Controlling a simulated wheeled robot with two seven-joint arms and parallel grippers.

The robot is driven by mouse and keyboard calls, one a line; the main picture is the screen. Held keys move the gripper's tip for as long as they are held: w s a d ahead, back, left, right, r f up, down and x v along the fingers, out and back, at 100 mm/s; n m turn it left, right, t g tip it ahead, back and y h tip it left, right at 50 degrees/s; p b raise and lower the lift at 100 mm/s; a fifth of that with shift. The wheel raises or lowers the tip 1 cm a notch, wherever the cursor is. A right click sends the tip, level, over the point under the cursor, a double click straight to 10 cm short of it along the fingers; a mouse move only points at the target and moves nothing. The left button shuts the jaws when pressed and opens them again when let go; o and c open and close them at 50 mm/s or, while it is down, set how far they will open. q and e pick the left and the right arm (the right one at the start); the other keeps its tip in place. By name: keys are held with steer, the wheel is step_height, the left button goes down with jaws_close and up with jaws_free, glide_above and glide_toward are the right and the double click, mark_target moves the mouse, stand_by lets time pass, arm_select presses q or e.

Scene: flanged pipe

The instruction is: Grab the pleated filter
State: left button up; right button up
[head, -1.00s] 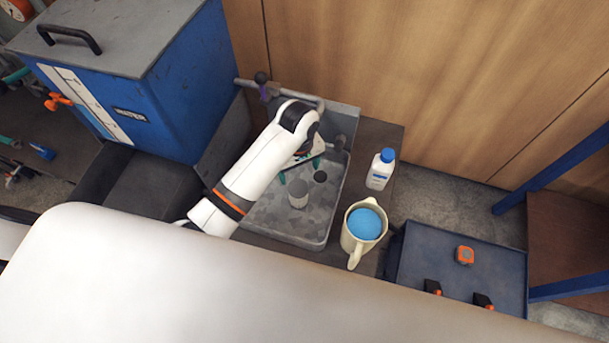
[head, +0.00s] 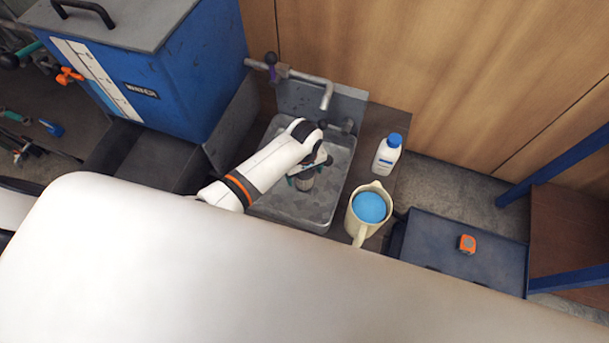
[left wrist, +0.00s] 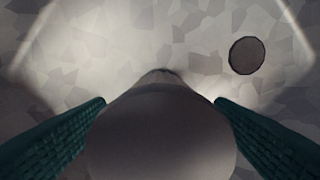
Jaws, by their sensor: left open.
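The pleated filter (head: 304,183) is a small grey cylinder in the metal sink (head: 342,172). In the head view my left gripper (head: 307,174) is over it, and the hand hides part of it. In the left wrist view the filter (left wrist: 160,135) fills the lower middle, between the two teal fingers of my open left gripper (left wrist: 160,103). The fingers stand on either side of it. I cannot tell whether they touch it. Its pleats do not show clearly. My right gripper is not in view.
A faucet (head: 326,92) reaches over the sink's back. A dark round drain (left wrist: 247,55) lies beyond the filter. Right of the sink stand a white bottle (head: 387,155) and a cream jug (head: 356,226) with blue contents. A blue tank (head: 185,85) stands left.

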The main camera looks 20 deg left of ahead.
arm_select(q)
steer(key=c, duration=1.1)
steer(key=shift+c, duration=0.5)
steer(key=shift+r, duration=0.15)
